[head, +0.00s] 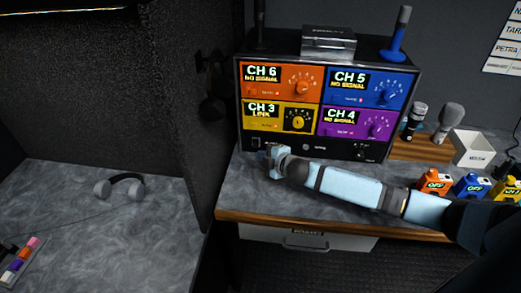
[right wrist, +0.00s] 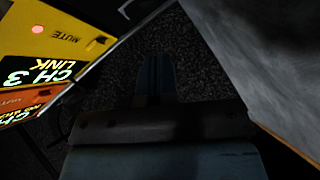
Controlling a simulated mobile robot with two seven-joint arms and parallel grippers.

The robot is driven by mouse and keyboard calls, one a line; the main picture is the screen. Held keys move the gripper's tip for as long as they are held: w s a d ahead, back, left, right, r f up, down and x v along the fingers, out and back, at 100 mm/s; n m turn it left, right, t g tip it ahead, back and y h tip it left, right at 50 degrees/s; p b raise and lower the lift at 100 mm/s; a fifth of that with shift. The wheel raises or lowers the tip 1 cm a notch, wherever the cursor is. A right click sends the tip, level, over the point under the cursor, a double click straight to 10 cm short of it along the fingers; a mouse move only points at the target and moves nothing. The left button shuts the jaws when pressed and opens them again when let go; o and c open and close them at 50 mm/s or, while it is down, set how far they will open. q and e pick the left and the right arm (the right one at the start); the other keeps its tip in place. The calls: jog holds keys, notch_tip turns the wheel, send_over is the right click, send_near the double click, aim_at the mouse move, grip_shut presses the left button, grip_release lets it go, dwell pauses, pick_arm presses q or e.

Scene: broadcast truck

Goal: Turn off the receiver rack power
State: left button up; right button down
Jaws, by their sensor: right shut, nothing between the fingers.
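The receiver rack (head: 287,146) stands at the back of the grey counter. Its four panels are lit: orange CH 6, blue CH 5, yellow CH 3 with "LINK", and purple CH 4. CH 5, CH 4 and CH 6 read "NO SIGNAL". A small round control (head: 255,143) shows at the lower left of the black front strip. My right gripper (head: 266,155) is shut and empty, just in front of that lower left corner; contact cannot be told. In the right wrist view my fingers (right wrist: 157,75) are dark, beside the yellow panel (right wrist: 45,35) seen upside down. My left gripper is not in view.
A dark partition (head: 217,150) rises close on the left. Headphones (head: 120,187) lie on the left counter. A drawer (head: 305,238) is below.

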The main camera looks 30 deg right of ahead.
aim_at(255, 148)
jog(key=w, duration=0.1)
jog(key=w+f, duration=0.1)
jog(key=w, duration=0.1)
jog(key=w+d+f, duration=0.1)
jog(key=shift+w+d+f, duration=0.1)
jog(key=shift+w, duration=0.2)
jog(key=shift+w+d+f, duration=0.25)
jog(key=shift+w, duration=0.1)
